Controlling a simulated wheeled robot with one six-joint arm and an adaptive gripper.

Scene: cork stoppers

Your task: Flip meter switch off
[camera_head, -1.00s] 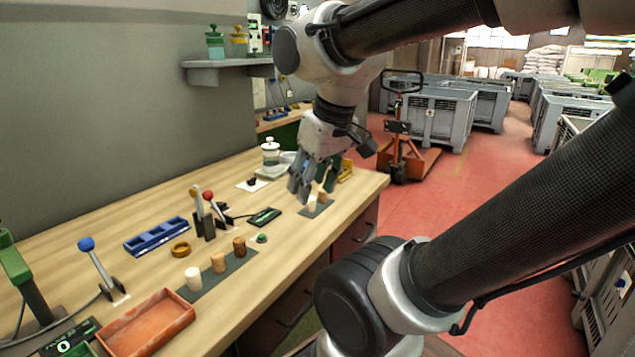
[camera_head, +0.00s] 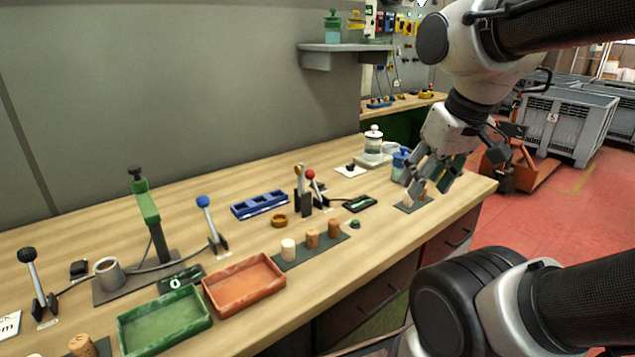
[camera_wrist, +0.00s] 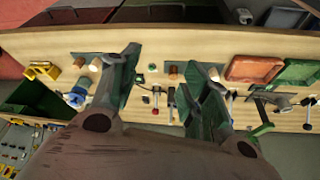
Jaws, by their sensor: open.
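My gripper (camera_head: 428,180) is open, its fingers pointing down in front of the small dark mat with light corks (camera_head: 408,201) near the bench's right end. The wrist view shows both fingers apart (camera_wrist: 168,62) with nothing held between them. A small black switch (camera_head: 351,168) stands on a white plate behind and left of my gripper. Another small black switch-like piece (camera_head: 79,268) sits at the far left. I cannot tell which is the meter switch. A meter with a green display (camera_head: 360,203) lies at mid-bench; a black display reading 0 (camera_head: 181,281) stands further left.
Levers with a red knob (camera_head: 311,175), blue knob (camera_head: 203,202) and black knob (camera_head: 27,255) stand upright on the wooden bench. A green press (camera_head: 147,208), green tray (camera_head: 165,319), orange tray (camera_head: 243,285) and blue rack (camera_head: 258,205) are spread along it. A glass jar (camera_head: 373,143) stands behind.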

